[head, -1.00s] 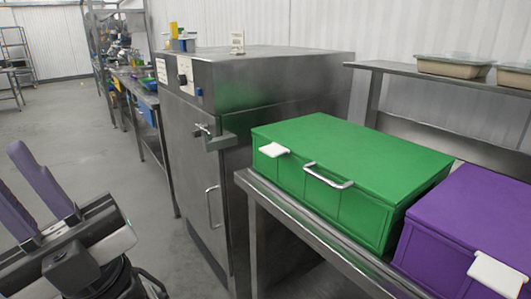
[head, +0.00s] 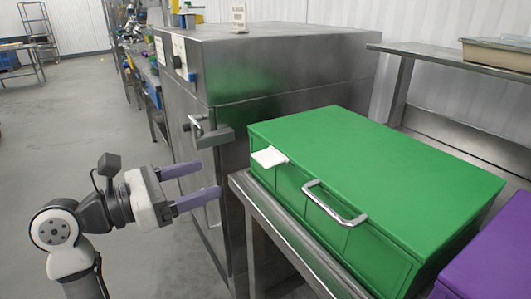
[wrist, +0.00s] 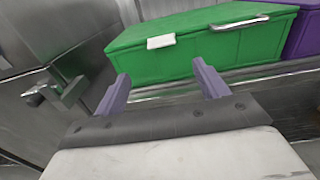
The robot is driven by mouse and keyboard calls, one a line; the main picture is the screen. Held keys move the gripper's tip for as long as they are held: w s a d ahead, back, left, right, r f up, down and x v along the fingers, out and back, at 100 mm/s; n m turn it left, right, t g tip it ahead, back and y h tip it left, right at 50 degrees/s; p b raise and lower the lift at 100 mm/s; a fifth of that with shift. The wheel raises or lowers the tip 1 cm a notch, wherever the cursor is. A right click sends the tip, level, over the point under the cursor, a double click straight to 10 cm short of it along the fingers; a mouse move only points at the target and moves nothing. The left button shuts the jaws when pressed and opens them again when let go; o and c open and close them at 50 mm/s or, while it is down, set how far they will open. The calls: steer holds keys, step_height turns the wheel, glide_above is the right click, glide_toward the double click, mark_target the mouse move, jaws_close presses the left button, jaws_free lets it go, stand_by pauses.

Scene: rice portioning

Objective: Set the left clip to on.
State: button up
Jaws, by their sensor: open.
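A green box (head: 375,170) with a metal handle stands on a steel table. A white clip (head: 269,157) sticks out at the upper left of its front face. The clip also shows in the wrist view (wrist: 161,41), on the box's upper front edge. My gripper (head: 200,184) is open and empty, with purple fingers pointing toward the box. It is left of the clip and a little lower, apart from it. In the wrist view my fingers (wrist: 162,84) stand below the clip, one to each side of it. A purple box (head: 497,255) is partly cut off at the right.
A steel cabinet (head: 285,55) with a protruding latch (head: 208,131) stands left of the green box, close to my gripper. The steel table's front edge (head: 285,238) runs below the box. A shelf with a container (head: 497,52) is behind. The floor at left is open.

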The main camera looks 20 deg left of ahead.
mark_target(258, 162)
steer(key=p+x, duration=0.3)
steer(key=x, duration=1)
steer(key=shift+w+d, duration=0.1)
steer(key=shift+d, duration=0.15)
steer(key=c, duration=1)
